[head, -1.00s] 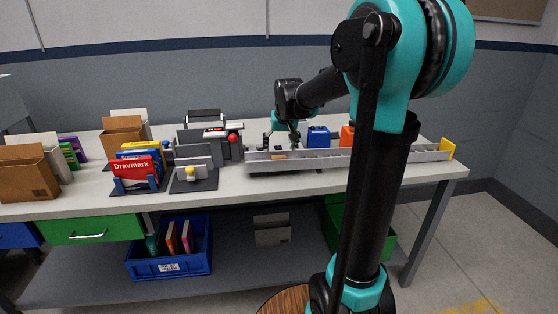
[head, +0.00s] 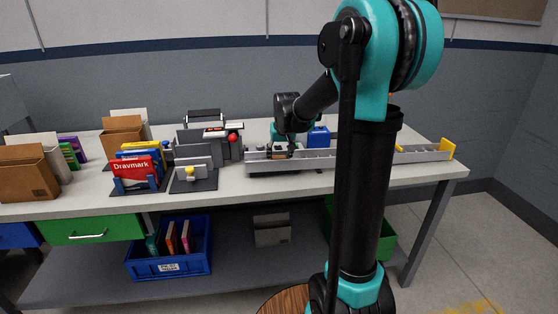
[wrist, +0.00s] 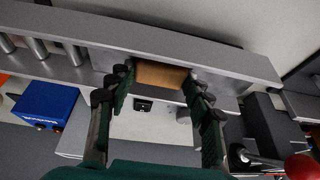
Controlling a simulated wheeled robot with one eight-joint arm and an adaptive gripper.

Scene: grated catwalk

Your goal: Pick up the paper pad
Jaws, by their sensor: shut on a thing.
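The paper pad is most likely the small tan block (wrist: 162,75) between my fingertips in the wrist view. It sits at the grey metal rail channel (wrist: 190,48). My gripper (wrist: 158,82) is closed with a finger on each side of it. In the head view my gripper (head: 281,146) is down at the left part of the rail channel (head: 320,166), and the tan block shows just below it (head: 279,153). Whether the block still rests on the channel, I cannot tell. A pale surface lies between the fingers below the block in the wrist view.
A blue box (head: 319,137) stands right of my gripper, behind the channel. Left of it are a grey device with a red knob (head: 232,139), a black stand (head: 194,182) and a red Dravmark box (head: 134,170). The bench's front strip (head: 240,187) is clear.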

